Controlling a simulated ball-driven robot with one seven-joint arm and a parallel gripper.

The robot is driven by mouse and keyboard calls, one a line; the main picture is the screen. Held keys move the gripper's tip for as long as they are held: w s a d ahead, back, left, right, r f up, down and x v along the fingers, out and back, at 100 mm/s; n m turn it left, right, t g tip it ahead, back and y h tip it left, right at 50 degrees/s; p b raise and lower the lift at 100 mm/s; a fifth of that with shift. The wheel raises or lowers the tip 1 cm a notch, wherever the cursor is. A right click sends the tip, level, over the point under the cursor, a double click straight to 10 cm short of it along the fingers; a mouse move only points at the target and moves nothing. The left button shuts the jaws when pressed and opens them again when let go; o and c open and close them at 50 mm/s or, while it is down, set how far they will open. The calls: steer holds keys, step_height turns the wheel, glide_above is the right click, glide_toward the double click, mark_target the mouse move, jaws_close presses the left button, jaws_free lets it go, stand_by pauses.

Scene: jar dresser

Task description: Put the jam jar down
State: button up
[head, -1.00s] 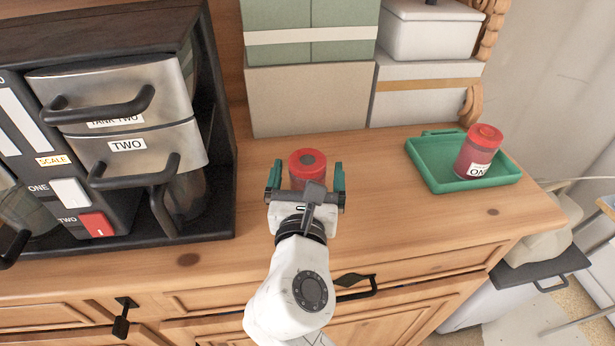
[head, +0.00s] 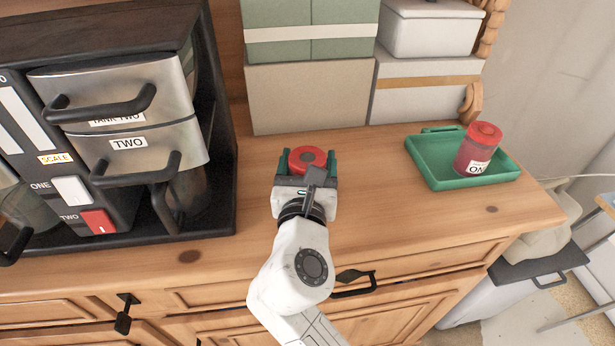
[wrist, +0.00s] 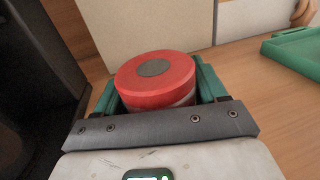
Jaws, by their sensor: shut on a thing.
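A jar with a red lid (head: 307,158) is between the green fingers of my gripper (head: 307,163), over the wooden dresser top. The wrist view shows the red lid with a grey disc (wrist: 155,80) close up, with a green finger on each side. My gripper is shut on this jar. Its label is hidden, and I cannot tell whether its base touches the wood. A second red-lidded jar (head: 476,149), with a label reading "ON" in part, stands upright in a green tray (head: 440,183) at the right.
A black rack (head: 222,200) with metal tanks (head: 150,95) stands at the left. A beige box (head: 305,100) and a white box (head: 425,95) stand behind the held jar. The dresser top (head: 400,220) is clear between my gripper and the tray.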

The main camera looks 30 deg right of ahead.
steer(key=c, duration=0.5)
steer(key=shift+r, duration=0.15)
steer(key=shift+r, duration=0.55)
steer(key=s+a+r, duration=0.7)
steer(key=s+r, duration=0.4)
steer(key=s, duration=0.1)
steer(key=shift+r+p, duration=0.4)
steer(key=shift+p, duration=0.05)
